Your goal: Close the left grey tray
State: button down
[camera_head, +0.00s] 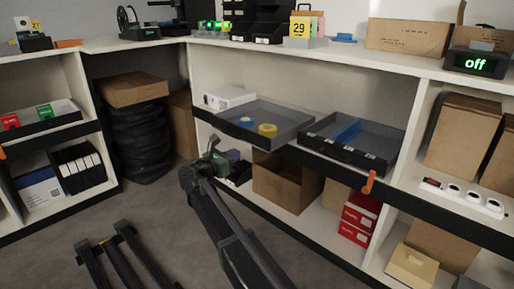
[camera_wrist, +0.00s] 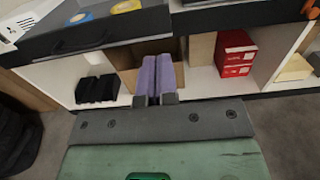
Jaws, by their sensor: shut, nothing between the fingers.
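The left grey tray (camera_head: 262,113) sticks out from the middle shelf in the head view, with a blue tape roll (camera_head: 246,122) and a yellow tape roll (camera_head: 267,130) inside. Its dark front, with a handle, shows at the upper left of the wrist view (camera_wrist: 95,36). My gripper (camera_head: 216,156) is below and in front of this tray in the head view. In the wrist view its two purple fingers (camera_wrist: 157,60) are together and empty, pointing at the shelf below the tray's front. They appear apart from the tray.
A second grey tray (camera_head: 378,137) with a blue divider also sticks out, to the right. An open carton (camera_head: 285,182) and red boxes (camera_head: 360,216) stand on the lower shelf. A white device (camera_head: 229,97) sits left of the left tray. Floor in front is partly clear.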

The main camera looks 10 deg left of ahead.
aim_at(266, 139)
jog(key=x, duration=1.4)
jog(key=shift+w, duration=0.1)
